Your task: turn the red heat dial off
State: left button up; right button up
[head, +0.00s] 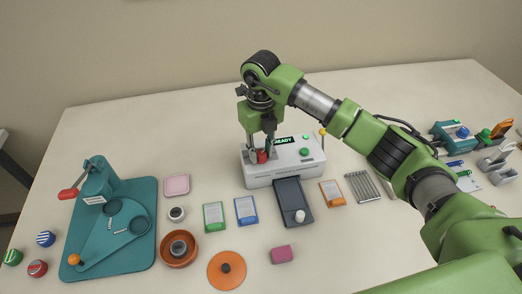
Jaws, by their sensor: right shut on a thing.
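The red heat dial (262,157) is on the top of the white laminator (289,173), toward its left end. My right gripper (261,152) points straight down over the machine and is shut on the dial, with a finger on each side. The fingers hide part of the dial, and its pointer mark cannot be made out. A small display on the laminator (284,140) reads READY in green. A lever with a yellow knob (323,132) stands at the machine's right end. My left gripper is not in view.
A dark tray (292,205) with a pale knob lies before the laminator. Green, blue and orange card packs (246,211) lie around it. A teal press (110,235) with a red handle stands at left. An orange bowl (179,262) and disc (227,281) are in front. Staplers (452,134) stand far right.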

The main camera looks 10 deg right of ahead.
jog(key=n+b, duration=0.3)
jog(key=shift+f, duration=0.2)
jog(key=n+b, duration=0.2)
jog(key=shift+r+n+b, duration=0.1)
jog(key=shift+n+b, duration=0.2)
jog(key=shift+b, duration=0.1)
jog(key=shift+n+b, duration=0.35)
jog(key=shift+n, duration=0.15)
jog(key=shift+r, duration=0.1)
jog(key=o, duration=1.1)
